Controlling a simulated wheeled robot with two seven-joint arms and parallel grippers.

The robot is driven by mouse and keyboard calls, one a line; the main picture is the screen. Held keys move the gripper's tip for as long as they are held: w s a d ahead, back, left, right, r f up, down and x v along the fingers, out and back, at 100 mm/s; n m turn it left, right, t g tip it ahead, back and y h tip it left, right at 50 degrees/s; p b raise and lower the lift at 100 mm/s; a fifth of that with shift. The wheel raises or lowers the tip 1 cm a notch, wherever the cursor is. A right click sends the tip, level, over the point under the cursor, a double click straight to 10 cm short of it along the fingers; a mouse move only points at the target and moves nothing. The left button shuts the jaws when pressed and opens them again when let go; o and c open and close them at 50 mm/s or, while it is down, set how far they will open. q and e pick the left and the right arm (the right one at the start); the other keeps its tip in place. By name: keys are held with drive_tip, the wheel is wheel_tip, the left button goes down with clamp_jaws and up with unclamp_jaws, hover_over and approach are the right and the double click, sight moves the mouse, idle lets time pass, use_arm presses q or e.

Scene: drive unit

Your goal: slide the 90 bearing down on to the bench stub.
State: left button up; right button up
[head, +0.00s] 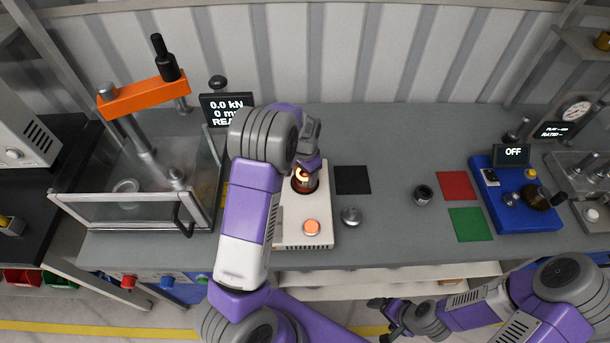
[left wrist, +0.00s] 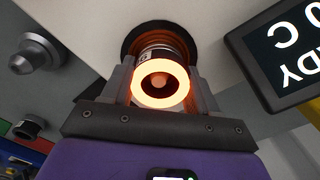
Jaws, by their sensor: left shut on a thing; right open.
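The bearing (left wrist: 178,92) glows orange-yellow as a ring in the left wrist view. My left gripper (left wrist: 155,75) is shut on it, one finger on each side. In the head view the glowing bearing (head: 301,175) shows at the round dark opening of the white heater (head: 290,236), below my left gripper (head: 307,163). How far it is down in the opening I cannot tell. The bench stub (head: 351,216) looks like a grey metal flange with a short peg, right of the heater; it also shows in the left wrist view (left wrist: 37,53). My right gripper (head: 388,318) is open and empty, low in the head view.
A dark square mat (head: 352,180) lies right of the heater. A grey hollow cylinder (head: 423,194) stands beside a red mat (head: 456,185) and a green mat (head: 468,224). A blue machine (head: 520,205) is at right, an orange-armed press (head: 145,97) at left. Bench around the stub is clear.

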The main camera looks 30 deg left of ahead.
use_arm(q)
drive_tip(key=r, duration=0.9)
drive_tip(key=shift+d+r+p, duration=0.2)
drive_tip(key=shift+d+p, duration=0.1)
drive_tip(key=shift+p, duration=0.05)
drive_tip(key=d+p, duration=0.4)
drive_tip(key=d, duration=0.4)
drive_tip(key=p, duration=0.4)
hover_over(354, 209)
wheel_tip(354, 209, down, 2)
drive_tip(key=shift+f, duration=0.35)
drive_tip(key=shift+f+b, duration=1.8)
drive_tip(key=shift+f, duration=0.35)
drive_tip(key=shift+f, duration=0.2)
drive_tip(key=shift+f+b, duration=0.9)
drive_tip(key=shift+f, duration=0.1)
drive_tip(key=shift+f, duration=0.1)
